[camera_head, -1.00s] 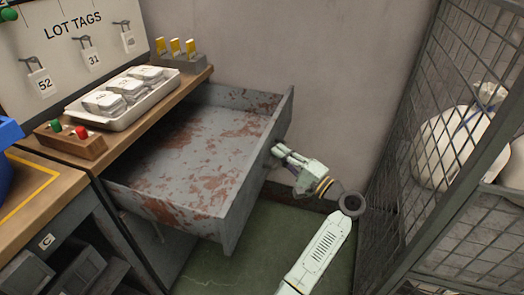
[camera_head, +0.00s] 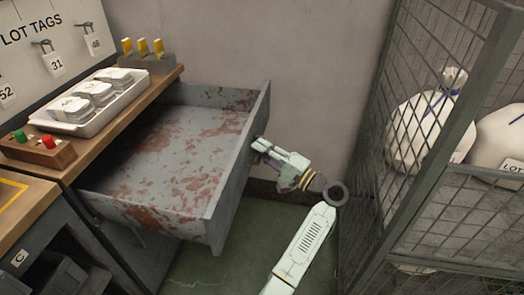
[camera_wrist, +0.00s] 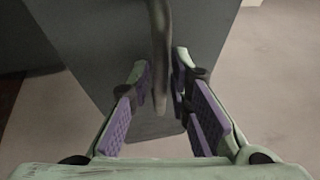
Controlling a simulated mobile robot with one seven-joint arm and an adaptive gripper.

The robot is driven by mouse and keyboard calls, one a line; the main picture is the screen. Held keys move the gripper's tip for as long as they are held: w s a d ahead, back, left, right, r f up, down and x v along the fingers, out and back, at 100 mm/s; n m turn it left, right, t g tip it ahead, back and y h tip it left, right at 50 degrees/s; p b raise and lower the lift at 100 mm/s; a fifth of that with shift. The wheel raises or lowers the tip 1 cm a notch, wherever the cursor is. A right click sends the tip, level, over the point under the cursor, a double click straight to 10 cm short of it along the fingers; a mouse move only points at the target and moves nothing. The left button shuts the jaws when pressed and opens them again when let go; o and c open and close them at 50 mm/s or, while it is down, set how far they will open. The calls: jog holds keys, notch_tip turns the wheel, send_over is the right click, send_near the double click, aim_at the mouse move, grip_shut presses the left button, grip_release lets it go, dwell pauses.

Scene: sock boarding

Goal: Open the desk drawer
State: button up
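The desk drawer (camera_head: 172,165), grey metal with rust-brown patches, is pulled far out from under the wooden desk top (camera_head: 118,122). Its inside looks empty. My gripper (camera_head: 258,147) is at the outer face of the drawer front in the head view. In the wrist view, the drawer's grey bar handle (camera_wrist: 161,60) stands between the two purple-padded fingers of my gripper (camera_wrist: 162,72). The fingers are apart, and gaps show on both sides of the handle. The drawer front hides most of the handle in the head view.
A wire mesh cage (camera_head: 430,150) with white sacks (camera_head: 420,130) stands close on the right. A white tray (camera_head: 92,100) of packets and a wooden button box (camera_head: 38,150) sit on the desk. Green floor (camera_head: 225,262) shows below the drawer.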

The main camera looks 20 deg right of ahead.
jog(key=v, duration=0.7)
jog(key=shift+s+d, duration=0.15)
jog(key=shift+s, duration=0.05)
